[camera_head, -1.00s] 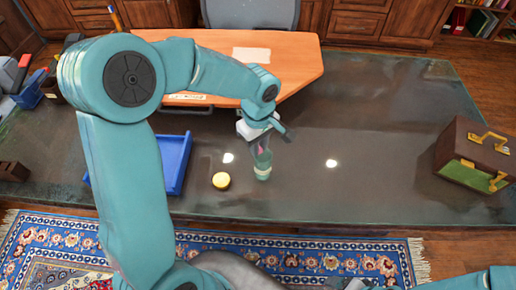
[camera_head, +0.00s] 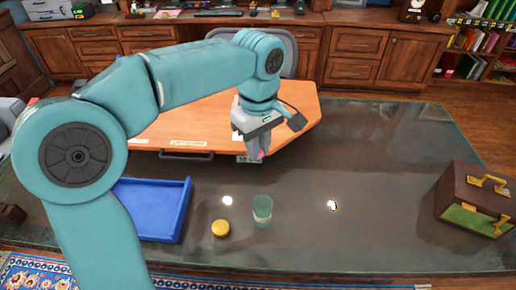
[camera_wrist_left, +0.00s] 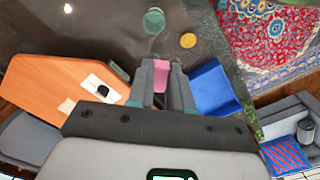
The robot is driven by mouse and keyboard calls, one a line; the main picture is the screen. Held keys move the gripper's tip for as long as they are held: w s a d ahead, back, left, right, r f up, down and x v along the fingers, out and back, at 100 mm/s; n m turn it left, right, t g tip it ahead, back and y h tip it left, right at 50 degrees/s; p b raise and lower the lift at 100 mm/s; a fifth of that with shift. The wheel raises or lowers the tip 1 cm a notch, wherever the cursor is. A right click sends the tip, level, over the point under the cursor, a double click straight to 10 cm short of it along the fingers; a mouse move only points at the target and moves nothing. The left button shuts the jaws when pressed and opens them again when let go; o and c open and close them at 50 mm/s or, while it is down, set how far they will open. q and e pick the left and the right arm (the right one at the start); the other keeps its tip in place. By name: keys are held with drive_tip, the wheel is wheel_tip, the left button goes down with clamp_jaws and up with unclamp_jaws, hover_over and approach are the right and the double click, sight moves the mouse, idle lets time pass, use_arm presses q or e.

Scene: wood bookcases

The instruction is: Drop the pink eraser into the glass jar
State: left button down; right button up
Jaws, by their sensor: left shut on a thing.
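My left gripper (camera_head: 257,153) points down in the head view, shut on the pink eraser (camera_head: 260,155), which shows between its fingertips. The eraser also shows in the left wrist view (camera_wrist_left: 161,76), between the two grey fingers. The glass jar (camera_head: 262,210) is greenish and stands upright on the dark glossy table, with its mouth open. In the head view the gripper and eraser are above and apart from the jar. In the left wrist view the jar (camera_wrist_left: 154,20) lies past the fingertips. My right gripper is not in view.
A yellow round lid (camera_head: 221,228) lies left of the jar. A blue tray (camera_head: 185,215) is further left. An orange desk board (camera_head: 190,128) is behind. A brown case (camera_head: 474,200) with gold handles stands at the right. The table between jar and case is clear.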

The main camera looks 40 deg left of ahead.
use_arm(q)
wheel_tip(320, 180, down, 15)
drive_tip(key=w+b, duration=0.1)
drive_tip(key=b, duration=0.4)
drive_tip(key=shift+a+b, duration=0.2)
drive_tip(key=shift+b, duration=0.15)
drive_tip(key=c, duration=0.9)
unclamp_jaws()
drive_tip(key=shift+c, duration=0.2)
